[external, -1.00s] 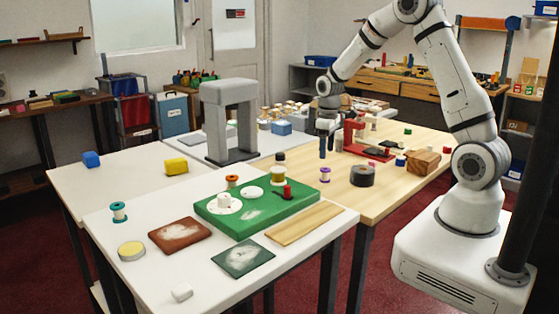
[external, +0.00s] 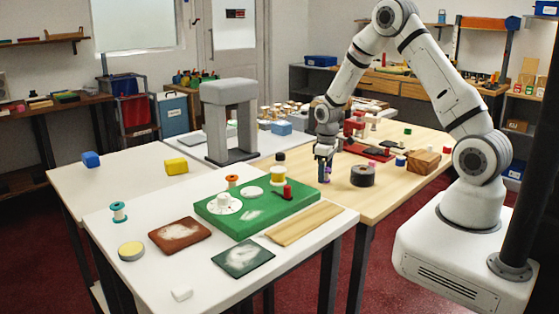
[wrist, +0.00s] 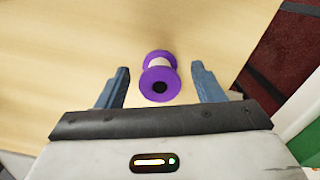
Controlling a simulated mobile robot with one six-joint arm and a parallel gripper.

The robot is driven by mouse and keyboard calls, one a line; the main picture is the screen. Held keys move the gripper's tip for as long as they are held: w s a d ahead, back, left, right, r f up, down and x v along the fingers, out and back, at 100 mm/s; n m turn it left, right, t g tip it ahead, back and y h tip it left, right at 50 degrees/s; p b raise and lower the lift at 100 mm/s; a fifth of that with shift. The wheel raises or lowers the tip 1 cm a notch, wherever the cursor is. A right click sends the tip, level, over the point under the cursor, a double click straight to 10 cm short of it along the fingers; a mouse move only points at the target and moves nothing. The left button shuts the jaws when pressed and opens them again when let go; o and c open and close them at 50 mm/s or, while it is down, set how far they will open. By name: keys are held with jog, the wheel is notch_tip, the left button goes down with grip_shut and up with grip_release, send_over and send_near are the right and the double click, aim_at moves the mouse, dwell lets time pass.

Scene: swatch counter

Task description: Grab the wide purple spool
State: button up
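The purple spool (wrist: 159,84) has two purple flanges and a pale middle, with a dark hole in its near end. In the wrist view it is between the two blue fingers of my gripper (wrist: 161,88), with a gap visible on both sides. My gripper is open. In the external view my gripper (external: 324,172) is low over the wooden table and hides most of the spool (external: 327,174); only a bit of purple shows at the fingers.
A dark tape roll (external: 363,175) lies to the right on the wooden table (external: 385,200). A green board (external: 240,225) with spools on it is to the left on a white table. A wooden block (external: 424,161) and a red stand (external: 350,132) are farther back.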

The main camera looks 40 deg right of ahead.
jog(key=c, duration=1)
jog(key=shift+r, duration=0.1)
jog(key=shift+c, duration=0.2)
